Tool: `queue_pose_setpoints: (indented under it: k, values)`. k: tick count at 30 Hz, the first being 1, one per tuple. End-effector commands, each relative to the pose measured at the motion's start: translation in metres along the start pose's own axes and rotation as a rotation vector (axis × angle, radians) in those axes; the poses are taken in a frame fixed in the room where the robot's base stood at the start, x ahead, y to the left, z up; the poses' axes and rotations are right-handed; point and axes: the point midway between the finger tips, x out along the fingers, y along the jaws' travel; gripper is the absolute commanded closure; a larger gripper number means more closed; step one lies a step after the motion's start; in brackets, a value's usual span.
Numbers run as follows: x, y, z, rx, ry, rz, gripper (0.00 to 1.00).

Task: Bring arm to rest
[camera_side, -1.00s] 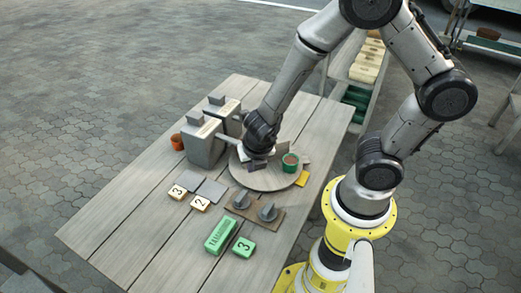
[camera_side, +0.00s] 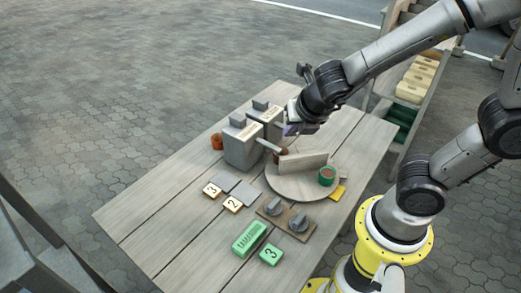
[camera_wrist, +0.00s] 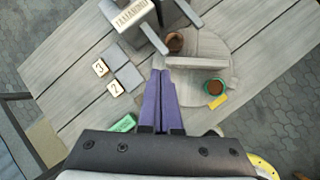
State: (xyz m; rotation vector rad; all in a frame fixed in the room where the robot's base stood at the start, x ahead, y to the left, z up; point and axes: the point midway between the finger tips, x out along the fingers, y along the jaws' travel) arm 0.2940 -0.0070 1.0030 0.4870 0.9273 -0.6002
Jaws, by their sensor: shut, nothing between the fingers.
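My gripper (camera_side: 290,130) hangs in the air at the right side of the grey dispensers, above the far part of the round board. Its purple fingers (camera_wrist: 166,74) are together with nothing between them in the wrist view. My arm reaches in from the upper right. The round board (camera_side: 290,187) carries an upright grey partition (camera_side: 304,163). A green cup (camera_side: 327,176) with brown contents stands at its right, and a brown cup (camera_wrist: 175,43) stands behind the partition. My gripper appears apart from all of these.
Two grey dispensers (camera_side: 242,148) with labels stand left of the board, an orange pot (camera_side: 217,141) beside them. Number tiles (camera_side: 232,204), a panel with two knobs (camera_side: 286,216) and green blocks (camera_side: 250,238) lie nearer. The table's left part is clear. A shelf (camera_side: 410,92) stands behind.

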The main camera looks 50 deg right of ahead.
Motion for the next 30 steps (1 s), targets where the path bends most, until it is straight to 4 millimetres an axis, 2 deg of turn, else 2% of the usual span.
queue_pose_setpoints:
  k: [1, 3, 6, 9, 12, 16, 20, 25, 29, 30]
  values:
    - [-0.011, 0.007, 0.02, -0.059, -0.066, 0.061, 1.0]
    - [-0.028, 0.019, 0.045, -0.19, -0.163, 0.146, 1.0]
    - [-0.056, 0.036, 0.071, -0.422, -0.308, 0.249, 1.0]
    - [-0.087, 0.052, 0.087, -0.692, -0.455, 0.323, 1.0]
    - [-0.117, 0.064, 0.091, -0.985, -0.595, 0.362, 1.0]
    - [-0.148, 0.072, 0.08, -1.396, -0.753, 0.364, 1.0]
    - [-0.167, 0.068, 0.058, -1.837, -0.867, 0.317, 1.0]
    - [-0.171, 0.043, 0.022, -2.45, -0.918, 0.204, 1.0]
    - [-0.161, 0.008, -0.003, -2.94, -0.845, 0.117, 1.0]
    - [-0.157, -0.004, -0.009, 2.993, 0.778, -0.096, 1.0]
